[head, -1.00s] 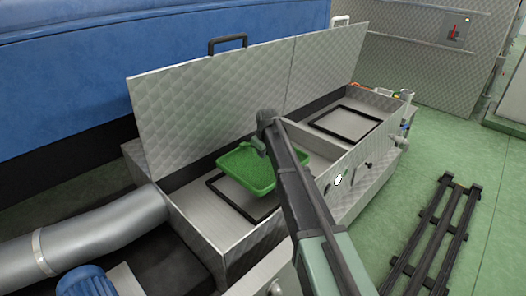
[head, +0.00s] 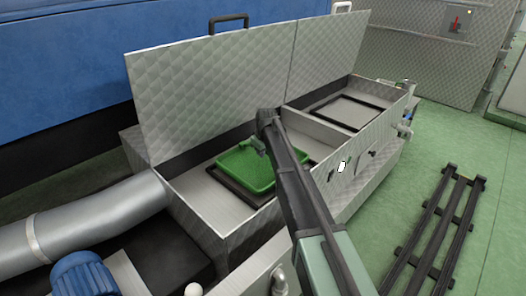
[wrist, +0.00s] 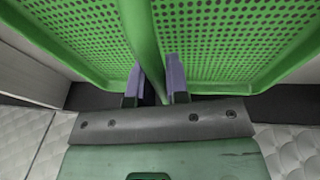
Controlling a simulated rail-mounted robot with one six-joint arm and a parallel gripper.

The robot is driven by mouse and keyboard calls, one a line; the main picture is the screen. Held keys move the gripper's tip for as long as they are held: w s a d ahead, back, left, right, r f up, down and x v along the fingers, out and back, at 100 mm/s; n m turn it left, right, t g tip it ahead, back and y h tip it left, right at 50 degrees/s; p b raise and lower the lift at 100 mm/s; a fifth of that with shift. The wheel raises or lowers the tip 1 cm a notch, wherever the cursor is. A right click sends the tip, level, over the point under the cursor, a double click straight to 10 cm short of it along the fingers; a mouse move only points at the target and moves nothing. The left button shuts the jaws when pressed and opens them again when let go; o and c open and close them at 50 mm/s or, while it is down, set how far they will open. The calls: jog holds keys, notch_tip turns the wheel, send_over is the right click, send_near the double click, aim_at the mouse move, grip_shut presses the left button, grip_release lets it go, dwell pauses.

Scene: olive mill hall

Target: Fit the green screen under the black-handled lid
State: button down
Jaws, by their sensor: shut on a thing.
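The green screen (head: 262,172) is a perforated tray with a raised rim and a central bar. It is inside the near compartment, over a black frame (head: 229,186) whose left and front edges show. I cannot tell whether the screen touches the frame. The black-handled lid (head: 210,95) stands open behind this compartment, its black handle (head: 229,21) on top. My gripper (wrist: 155,88) is shut on the screen's bar, with a finger on each side in the wrist view. In the head view my arm hides the screen's right part.
The white-handled lid (head: 328,55) stands open over the far compartment, which holds an empty black frame (head: 347,111). A metal divider (head: 318,128) separates the compartments. A large pipe (head: 95,222) lies at left. A black slatted rack (head: 437,228) lies on the floor at right.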

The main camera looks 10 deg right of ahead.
aim_at(263, 162)
jog(key=shift+f+b, duration=1.55)
jog(key=shift+f, duration=0.05)
dwell(0.3)
jog(key=c, duration=1)
grip_release()
jog(key=shift+c, duration=0.2)
jog(key=p+v, duration=1)
jog(key=shift+r, duration=0.4)
jog(key=shift+s, duration=0.1)
